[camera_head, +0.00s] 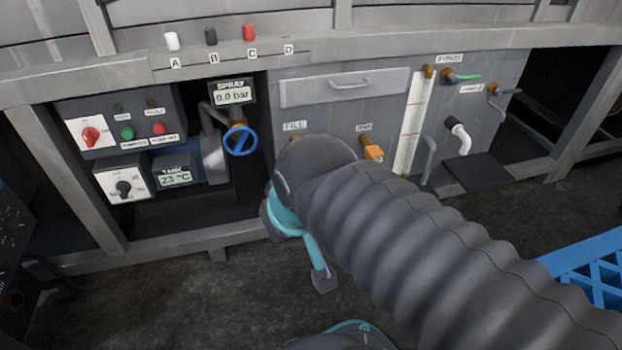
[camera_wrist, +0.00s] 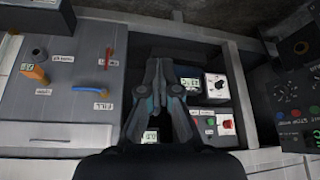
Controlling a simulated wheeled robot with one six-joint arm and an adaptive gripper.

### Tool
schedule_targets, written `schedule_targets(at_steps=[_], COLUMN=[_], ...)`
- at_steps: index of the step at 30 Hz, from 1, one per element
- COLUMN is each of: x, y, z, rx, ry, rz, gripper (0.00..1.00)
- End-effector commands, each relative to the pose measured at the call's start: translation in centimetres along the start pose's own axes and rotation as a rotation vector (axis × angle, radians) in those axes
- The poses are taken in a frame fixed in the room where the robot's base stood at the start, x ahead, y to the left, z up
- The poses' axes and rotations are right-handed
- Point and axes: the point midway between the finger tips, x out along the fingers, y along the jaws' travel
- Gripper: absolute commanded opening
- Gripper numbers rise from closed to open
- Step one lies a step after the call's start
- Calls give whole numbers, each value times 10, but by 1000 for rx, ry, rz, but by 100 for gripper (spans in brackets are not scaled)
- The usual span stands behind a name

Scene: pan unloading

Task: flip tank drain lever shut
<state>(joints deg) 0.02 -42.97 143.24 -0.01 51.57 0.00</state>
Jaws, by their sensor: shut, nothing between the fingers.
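The tank drain lever (camera_head: 374,152) is a short orange handle on a brass fitting, on the grey tank front below a label. It also shows at the left of the wrist view (camera_wrist: 35,73), where the picture is roughly upside down. I cannot tell its exact setting. My gripper (camera_wrist: 159,66) is shut and empty, its fingers drawn together in the middle of the wrist view. It is clearly apart from the orange lever, off to its side. In the head view my arm hides the fingertips and the area of the fill valve.
The blue fill lever (camera_wrist: 90,91) lies between my gripper and the orange lever. A clear level gauge (camera_head: 413,122) and a white spout (camera_head: 460,136) stand right of the drain. A blue handwheel (camera_head: 240,140) and a control panel (camera_head: 125,125) are left. A blue crate (camera_head: 590,262) sits lower right.

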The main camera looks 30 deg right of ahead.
Motion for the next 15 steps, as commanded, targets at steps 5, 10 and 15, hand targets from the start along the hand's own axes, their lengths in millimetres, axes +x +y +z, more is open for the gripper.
schedule_targets(at_steps=[5,10,15], x=[0,1,9], y=[0,1,5], z=[0,-2,-13], rx=[0,0,4], ry=[0,-16,-114], rz=[0,6,51], gripper=[0,0,0])
